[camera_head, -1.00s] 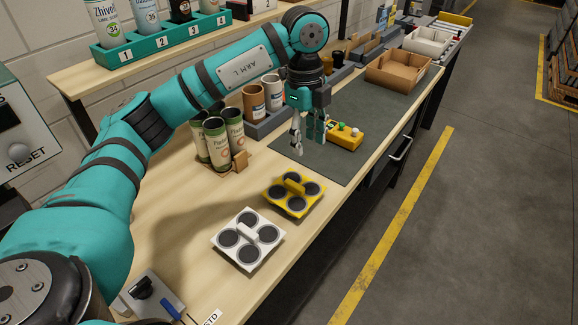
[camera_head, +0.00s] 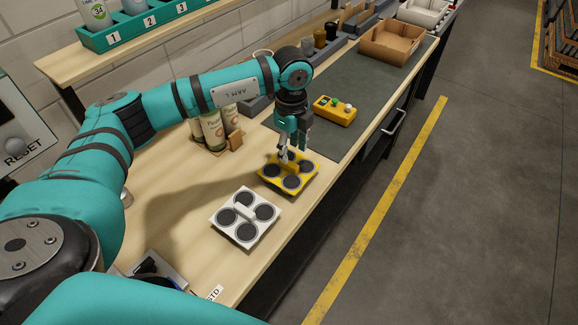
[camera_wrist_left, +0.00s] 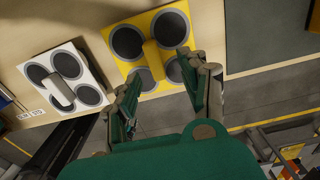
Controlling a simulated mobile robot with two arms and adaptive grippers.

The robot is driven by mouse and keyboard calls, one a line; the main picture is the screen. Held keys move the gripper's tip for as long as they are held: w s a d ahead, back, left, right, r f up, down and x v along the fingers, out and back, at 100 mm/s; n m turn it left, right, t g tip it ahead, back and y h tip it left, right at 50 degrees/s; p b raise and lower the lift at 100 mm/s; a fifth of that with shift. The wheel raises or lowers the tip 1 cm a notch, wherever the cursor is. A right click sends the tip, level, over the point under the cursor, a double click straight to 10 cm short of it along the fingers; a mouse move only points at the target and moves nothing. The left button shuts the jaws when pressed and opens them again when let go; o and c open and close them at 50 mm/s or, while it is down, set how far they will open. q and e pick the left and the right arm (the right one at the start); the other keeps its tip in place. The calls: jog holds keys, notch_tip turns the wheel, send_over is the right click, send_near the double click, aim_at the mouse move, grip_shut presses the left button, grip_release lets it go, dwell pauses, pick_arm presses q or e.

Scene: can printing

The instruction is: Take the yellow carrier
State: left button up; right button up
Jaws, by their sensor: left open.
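The yellow carrier (camera_head: 288,173) lies flat on the wooden table, just short of the dark mat. It has several dark round recesses and a raised handle bar in the middle. My left gripper (camera_head: 293,153) hangs pointing down at the carrier's far side, its fingers apart and empty. In the left wrist view the carrier (camera_wrist_left: 153,60) shows its handle between and beyond the two open fingers (camera_wrist_left: 162,85). Whether a finger touches the carrier I cannot tell. My right gripper is not in view.
A white carrier (camera_head: 245,214) of the same shape lies close by on the near left. Printed cans (camera_head: 214,131) stand behind on the left. The table's front edge is close on the right.

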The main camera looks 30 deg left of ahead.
aim_at(289, 163)
pick_arm(q)
jog(key=f, duration=0.1)
jog(key=f+p, duration=0.1)
jog(key=f, duration=0.1)
jog(key=shift+s+a+f+p, duration=0.15)
jog(key=shift+s+f+p, duration=0.2)
jog(key=shift+p, duration=0.05)
jog(key=shift+f, duration=0.6)
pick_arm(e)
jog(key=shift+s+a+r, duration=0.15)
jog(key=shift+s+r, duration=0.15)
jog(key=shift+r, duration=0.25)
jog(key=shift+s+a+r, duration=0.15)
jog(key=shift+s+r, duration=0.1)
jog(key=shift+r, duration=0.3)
pick_arm(q)
jog(key=shift+c, duration=0.6)
grip_shut()
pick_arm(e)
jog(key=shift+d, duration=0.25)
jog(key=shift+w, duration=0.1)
